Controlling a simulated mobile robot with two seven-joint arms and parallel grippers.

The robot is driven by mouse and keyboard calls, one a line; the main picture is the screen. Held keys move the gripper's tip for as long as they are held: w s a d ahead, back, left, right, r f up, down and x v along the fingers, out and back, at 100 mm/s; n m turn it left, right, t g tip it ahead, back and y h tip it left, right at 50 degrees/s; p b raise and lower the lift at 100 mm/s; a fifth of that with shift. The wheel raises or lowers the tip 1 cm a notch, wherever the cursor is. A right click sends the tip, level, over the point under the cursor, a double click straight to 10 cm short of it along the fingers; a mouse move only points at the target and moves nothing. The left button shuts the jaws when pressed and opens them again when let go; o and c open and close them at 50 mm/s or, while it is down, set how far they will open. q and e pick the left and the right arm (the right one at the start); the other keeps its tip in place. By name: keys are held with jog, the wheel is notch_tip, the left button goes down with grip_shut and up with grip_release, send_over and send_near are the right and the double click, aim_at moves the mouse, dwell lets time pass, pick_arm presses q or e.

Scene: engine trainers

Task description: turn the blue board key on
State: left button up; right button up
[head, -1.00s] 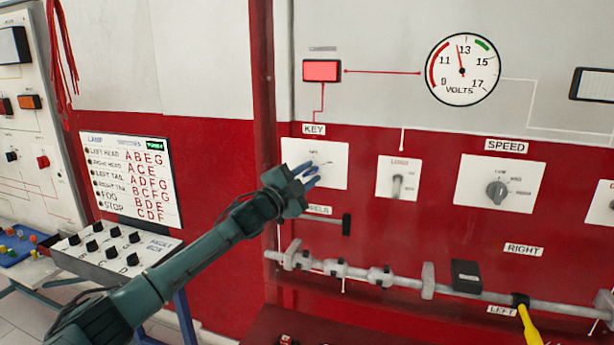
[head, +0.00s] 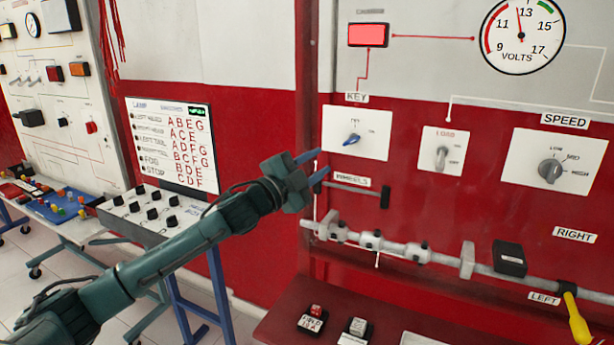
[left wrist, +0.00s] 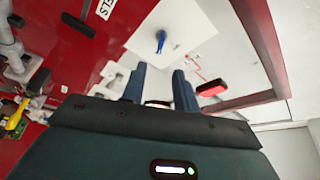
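The blue board key (head: 351,140) sits in a white plate (head: 338,117) under the KEY label on the red panel. Its handle slants from lower left to upper right; the small marks around it are hard to read. My left gripper (head: 320,163) is open and empty, just left of and below the key plate, apart from the key. In the left wrist view the key (left wrist: 161,41) stands ahead of the two spread blue fingers (left wrist: 160,84). My right gripper is not in view.
A lit red lamp (head: 368,35) and a volt gauge (head: 522,35) are above. A LOAD switch (head: 442,155) and a SPEED knob (head: 550,170) are to the right. A dark lever (head: 362,190) and a grey rail (head: 400,250) lie below the key.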

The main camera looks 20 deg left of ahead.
pick_arm(q)
jog(key=shift+v, duration=1.2)
jog(key=shift+r, duration=0.1)
jog(key=s+d+f+n+g+y, duration=0.1)
jog(key=s+d+f+n, duration=0.2)
jog(key=f, duration=0.6)
jog(key=s+d+f+n+g, duration=0.25)
jog(key=s+f, duration=0.25)
jog(key=f, duration=0.3)
jog(key=s+d+f+n+y, duration=0.15)
jog(key=s+d+f, duration=0.25)
jog(key=f, duration=0.5)
jog(key=s+d+f+n+g+y, duration=0.1)
jog(key=s+f+n+g, duration=0.1)
jog(key=s+f, duration=0.5)
jog(key=s+d+f+n+g+y, duration=0.1)
jog(key=s+f+n+g, duration=0.2)
jog(key=s, duration=1)
notch_tip(320, 180, down, 4)
jog(key=shift+s+n, duration=0.15)
jog(key=shift+n, duration=0.95)
